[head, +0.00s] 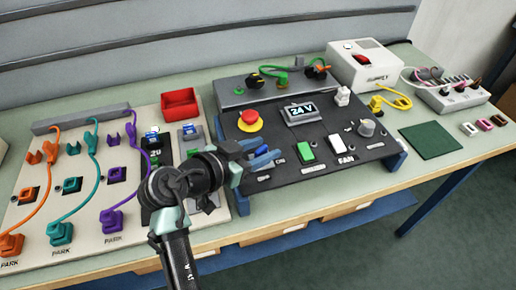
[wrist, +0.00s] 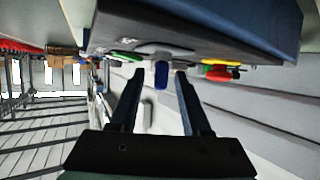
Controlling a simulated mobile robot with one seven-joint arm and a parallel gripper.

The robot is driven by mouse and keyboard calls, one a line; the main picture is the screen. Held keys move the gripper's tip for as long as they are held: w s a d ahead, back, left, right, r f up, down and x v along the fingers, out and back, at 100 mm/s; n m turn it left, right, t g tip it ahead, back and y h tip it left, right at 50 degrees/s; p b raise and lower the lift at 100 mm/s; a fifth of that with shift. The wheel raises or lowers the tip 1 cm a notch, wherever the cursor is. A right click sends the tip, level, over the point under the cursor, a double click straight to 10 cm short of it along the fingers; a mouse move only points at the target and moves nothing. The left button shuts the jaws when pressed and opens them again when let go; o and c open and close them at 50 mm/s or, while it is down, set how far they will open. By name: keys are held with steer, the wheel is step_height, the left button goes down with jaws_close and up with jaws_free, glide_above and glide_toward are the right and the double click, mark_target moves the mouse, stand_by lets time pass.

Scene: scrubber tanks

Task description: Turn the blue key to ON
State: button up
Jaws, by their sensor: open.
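A small blue piece, seemingly the blue key (wrist: 162,77), shows in the wrist view, between and just beyond my fingertips. My gripper (wrist: 159,85) is open, one finger on each side of it, and I see no contact. In the head view my gripper (head: 266,158) is at the front left part of the dark control panel (head: 325,165), below the red emergency button (head: 250,121). There my gripper covers the key, so its position and any ON mark cannot be read.
The panel also carries a 24 V display (head: 300,112), a green switch (head: 305,152), a white switch (head: 339,143) and a grey knob (head: 366,127). A board with colored cables (head: 85,190) lies left. A red bin (head: 180,104) stands behind. The green mat (head: 432,140) is bare.

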steer(key=v, duration=1.3)
steer(key=w+d+r+n+t+y+p, duration=0.1)
steer(key=w+r+n+t+y+p, duration=0.15)
steer(key=r, duration=0.65)
steer(key=w+d+r+n+t+y+p, duration=0.1)
steer(key=w+d+r+t+y+p, duration=0.15)
steer(key=r, duration=0.75)
steer(key=w+r+n+t+y+p, duration=0.15)
steer(key=r+t, duration=0.25)
steer(key=r, duration=0.5)
steer(key=s+d+r+n+t+y+p, duration=0.1)
steer(key=s+r+t, duration=0.3)
steer(key=r, duration=0.7)
steer(key=s+d+r+n+t+y+p, duration=0.1)
steer(key=s+d+r+n+t+p, duration=0.1)
steer(key=s+r, duration=0.6)
step_height(320, 180, up, 5)
steer(key=d+t, duration=0.1)
steer(key=t, duration=0.1)
steer(key=shift+s+d+f+n+t+y, duration=0.2)
steer(key=shift+s+d+n+t+y, duration=0.05)
steer(key=shift+d+n+t+y, duration=0.1)
steer(key=shift+f, duration=0.15)
